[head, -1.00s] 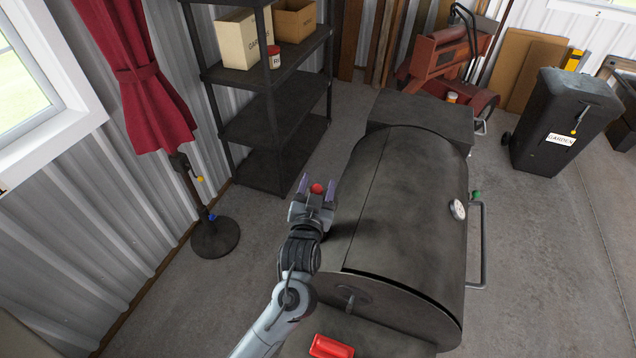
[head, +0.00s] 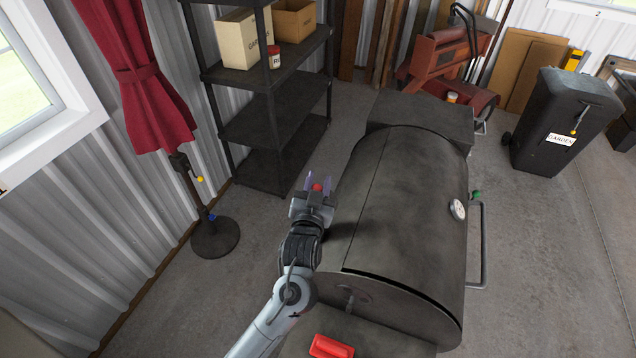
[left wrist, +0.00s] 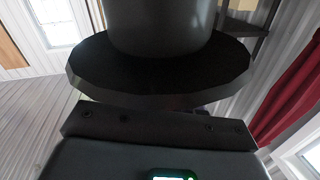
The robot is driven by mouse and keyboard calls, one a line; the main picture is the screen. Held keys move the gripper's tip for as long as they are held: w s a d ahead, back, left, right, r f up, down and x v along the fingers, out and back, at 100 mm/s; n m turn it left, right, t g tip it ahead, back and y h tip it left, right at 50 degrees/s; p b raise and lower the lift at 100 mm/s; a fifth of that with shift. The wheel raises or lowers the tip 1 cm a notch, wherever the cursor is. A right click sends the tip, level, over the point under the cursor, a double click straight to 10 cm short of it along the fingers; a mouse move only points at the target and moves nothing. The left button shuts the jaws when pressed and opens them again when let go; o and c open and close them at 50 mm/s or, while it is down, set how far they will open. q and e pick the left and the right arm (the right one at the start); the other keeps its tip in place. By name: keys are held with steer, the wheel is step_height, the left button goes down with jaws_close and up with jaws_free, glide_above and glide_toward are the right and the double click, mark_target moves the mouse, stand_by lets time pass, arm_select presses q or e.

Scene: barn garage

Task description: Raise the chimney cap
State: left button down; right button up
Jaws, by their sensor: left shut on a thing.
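My left gripper (head: 318,182) is at the left side of the large dark smoker barrel (head: 405,215). Its two purple fingers are shut on a small red knob (head: 317,188). In the left wrist view a broad dark disc (left wrist: 95,75), which looks like the chimney cap, lies close in front of the gripper body, with a dark cylinder (left wrist: 160,25) meeting it at the top of the picture. The gripper hides most of the chimney in the head view. The fingertips do not show in the left wrist view. My right gripper is not in view.
A black shelf unit (head: 265,125) with boxes stands behind the gripper. A red-handled item (head: 331,346) lies by the smoker's near end.

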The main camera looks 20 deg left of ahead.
arm_select(q)
steer(key=shift+r+p, duration=1.85)
steer(key=shift+p, duration=0.05)
steer(key=c, duration=0.8)
jaws_free()
steer(key=shift+f, duration=0.1)
steer(key=shift+s, duration=0.15)
steer(key=shift+s+d, duration=0.1)
steer(key=shift+s, duration=0.15)
steer(key=s+d, duration=0.2)
steer(key=s, duration=0.8)
steer(key=shift+b, duration=0.35)
